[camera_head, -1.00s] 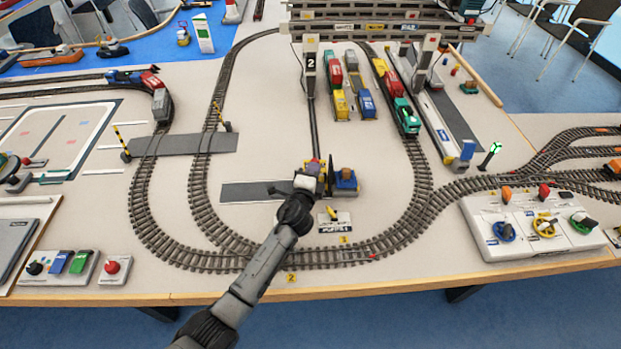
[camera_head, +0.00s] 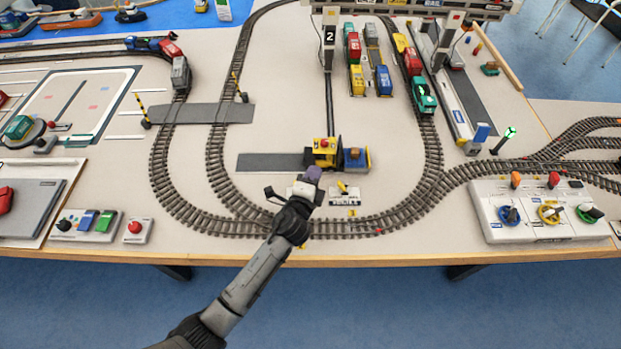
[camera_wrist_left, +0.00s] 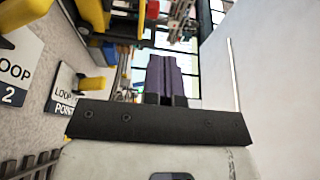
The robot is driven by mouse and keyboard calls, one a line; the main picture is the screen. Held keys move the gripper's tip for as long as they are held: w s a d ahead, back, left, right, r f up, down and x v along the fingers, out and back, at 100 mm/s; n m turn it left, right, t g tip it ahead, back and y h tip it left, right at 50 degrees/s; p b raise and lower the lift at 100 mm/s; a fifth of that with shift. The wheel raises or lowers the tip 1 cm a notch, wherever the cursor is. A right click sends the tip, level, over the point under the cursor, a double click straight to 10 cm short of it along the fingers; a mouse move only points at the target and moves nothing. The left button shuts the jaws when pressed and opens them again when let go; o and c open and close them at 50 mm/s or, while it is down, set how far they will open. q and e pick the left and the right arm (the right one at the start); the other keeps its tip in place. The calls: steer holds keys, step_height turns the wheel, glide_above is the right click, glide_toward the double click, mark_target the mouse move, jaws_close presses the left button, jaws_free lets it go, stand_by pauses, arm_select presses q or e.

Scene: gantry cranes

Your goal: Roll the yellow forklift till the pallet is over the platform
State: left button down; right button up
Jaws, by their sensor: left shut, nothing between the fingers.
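The yellow forklift (camera_head: 324,150), with a red knob on top, stands at the right end of a dark grey strip on the table. A blue platform (camera_head: 362,164) stands right beside it, with a small brown load (camera_head: 352,154) over it. I cannot make out the pallet itself or whether it rests on the platform. My left gripper (camera_head: 312,174), with purple fingers, is shut and empty, just on the near side of the forklift and apart from it. Its shut fingers (camera_wrist_left: 165,78) fill the middle of the left wrist view. My right gripper is not in view.
Label plates with a yellow lever (camera_head: 344,188) lie just right of my left gripper. Curved track (camera_head: 340,229) loops around the forklift area. A control box with coloured knobs (camera_head: 540,212) stands at the right. A crane post (camera_head: 329,60) rises behind.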

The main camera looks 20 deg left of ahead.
mark_target(321, 144)
arm_select(q)
steer(key=a+m+b, duration=0.1)
steer(key=a, duration=0.1)
steer(key=a+m+b, duration=0.1)
steer(key=a+b, duration=0.1)
steer(key=a+f+m+t+b, duration=0.1)
steer(key=a+b, duration=0.1)
steer(key=shift+s+a+h, duration=0.2)
steer(key=shift+s+h, duration=0.1)
steer(key=shift+s, duration=0.05)
steer(key=a+r+m+h+b, duration=0.1)
steer(key=a+m+h+b, duration=0.25)
steer(key=a, duration=0.25)
steer(key=s+d+g+h, duration=0.2)
steer(key=s+d+h, duration=0.1)
steer(key=h, duration=0.1)
steer(key=shift+n, duration=0.55)
steer(key=b+x, duration=0.1)
steer(key=x, duration=0.3)
steer(key=b+x, duration=0.1)
steer(key=x, duration=0.4)
steer(key=d+b+x, duration=0.1)
steer(key=x, duration=0.3)
steer(key=shift+w+d+f, duration=0.2)
steer(key=shift+f, duration=0.15)
steer(key=shift+w, duration=0.1)
